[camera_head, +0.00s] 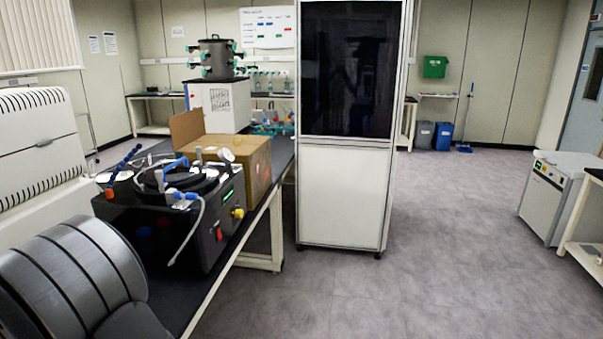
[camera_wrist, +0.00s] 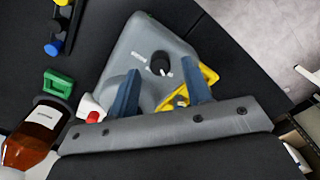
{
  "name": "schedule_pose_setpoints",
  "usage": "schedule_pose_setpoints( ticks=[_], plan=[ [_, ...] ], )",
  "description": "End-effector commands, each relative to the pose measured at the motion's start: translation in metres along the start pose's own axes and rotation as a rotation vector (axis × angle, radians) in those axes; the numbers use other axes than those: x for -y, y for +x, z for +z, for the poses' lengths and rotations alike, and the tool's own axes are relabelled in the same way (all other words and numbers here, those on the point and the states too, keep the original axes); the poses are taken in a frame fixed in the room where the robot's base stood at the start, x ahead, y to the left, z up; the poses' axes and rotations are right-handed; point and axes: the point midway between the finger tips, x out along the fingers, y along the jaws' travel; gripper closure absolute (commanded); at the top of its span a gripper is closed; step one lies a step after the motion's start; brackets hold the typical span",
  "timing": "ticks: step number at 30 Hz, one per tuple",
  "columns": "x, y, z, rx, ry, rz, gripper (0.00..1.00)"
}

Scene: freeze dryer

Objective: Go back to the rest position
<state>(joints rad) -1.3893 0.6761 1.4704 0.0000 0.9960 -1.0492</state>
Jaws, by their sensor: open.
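My gripper (camera_wrist: 161,75) shows only in the wrist view. Its two blue fingers stand apart with nothing held between them. Beyond the fingers is a grey device (camera_wrist: 128,48) with a black knob (camera_wrist: 159,64) and a yellow part (camera_wrist: 207,75) on its right side. The fingers overlap the device in the picture; I cannot tell whether they touch it. In the head view my gripper is not seen. There, a black apparatus (camera_head: 221,216) with a round top, blue-handled fittings and a pale hose stands on the dark bench.
A brown bottle (camera_wrist: 37,130) and a green piece (camera_wrist: 58,83) lie left of the fingers. A cardboard box (camera_head: 255,165) stands behind the apparatus. A tall cabinet (camera_head: 343,195) stands at the bench's right. The floor (camera_head: 450,240) further right is clear.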

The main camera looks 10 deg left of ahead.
Motion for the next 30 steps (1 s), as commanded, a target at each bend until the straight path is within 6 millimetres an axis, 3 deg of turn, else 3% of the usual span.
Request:
schedule_pose_setpoints(
  ticks=[24, 30],
  plan=[
    [0.0, -0.161, 0.0, -0.002, 0.0, 0.003, 0.55],
    [0.0, -0.112, 0.0, 0.002, 0.0, -0.003, 0.55]
  ],
)
